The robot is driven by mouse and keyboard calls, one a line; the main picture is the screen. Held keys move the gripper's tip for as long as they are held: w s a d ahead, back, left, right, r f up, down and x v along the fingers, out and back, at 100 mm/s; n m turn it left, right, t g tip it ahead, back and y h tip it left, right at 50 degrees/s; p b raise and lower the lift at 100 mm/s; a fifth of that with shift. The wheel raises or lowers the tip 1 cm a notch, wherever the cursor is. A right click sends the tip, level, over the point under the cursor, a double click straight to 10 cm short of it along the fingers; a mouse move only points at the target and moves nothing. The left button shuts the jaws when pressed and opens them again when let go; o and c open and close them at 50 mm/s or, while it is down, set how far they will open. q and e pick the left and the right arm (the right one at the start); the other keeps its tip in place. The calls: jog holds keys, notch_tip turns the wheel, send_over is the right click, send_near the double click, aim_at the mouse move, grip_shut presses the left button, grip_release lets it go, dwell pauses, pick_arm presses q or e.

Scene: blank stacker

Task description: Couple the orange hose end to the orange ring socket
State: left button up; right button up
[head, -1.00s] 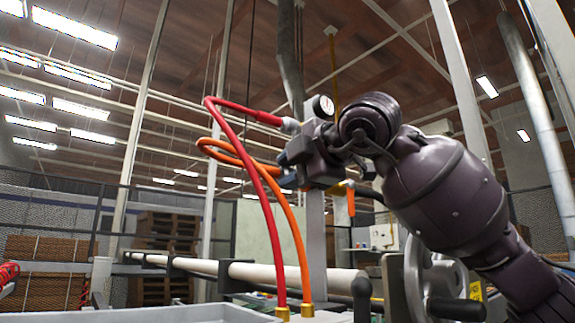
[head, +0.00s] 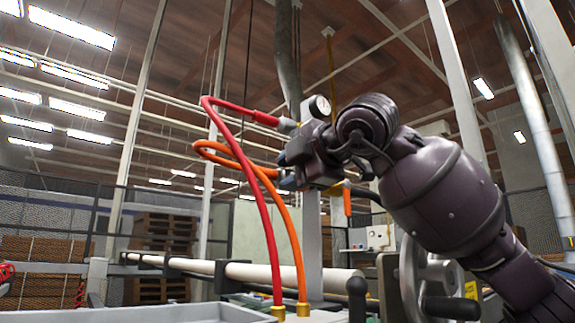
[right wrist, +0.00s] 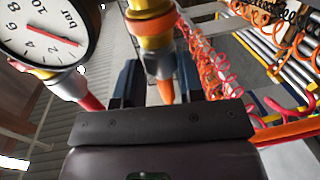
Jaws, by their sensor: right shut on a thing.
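My right gripper (head: 289,172) is at the manifold below the pressure gauge, its jaws mostly hidden by my wrist. The orange ring socket (right wrist: 149,8) shows at the top edge, in line with the hose end. I cannot tell whether the two are fully seated. The orange hose (head: 297,240) loops up from a brass fitting (head: 303,310) to the gripper. My left gripper is not in view.
A red hose (head: 262,200) runs close to the orange one, up to a fitting beside the gauge (head: 319,107). An orange lever (head: 347,201) hangs right of the post. Pale pipes (head: 250,272) lie behind. Coiled hoses (right wrist: 215,75) hang beside the fingers in the wrist view.

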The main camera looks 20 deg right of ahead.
jog(key=shift+w+d+f, duration=0.25)
jog(key=shift+w, duration=0.1)
jog(key=o, duration=0.8)
jog(key=shift+d+f, duration=0.15)
jog(key=shift+c, duration=0.2)
jog(key=shift+w, duration=0.1)
jog(key=shift+c, duration=1.1)
jog(key=shift+f, duration=0.1)
jog(key=f+v, duration=0.1)
jog(key=v, duration=0.8)
jog(key=shift+d+r, duration=0.25)
jog(key=shift+d, duration=0.05)
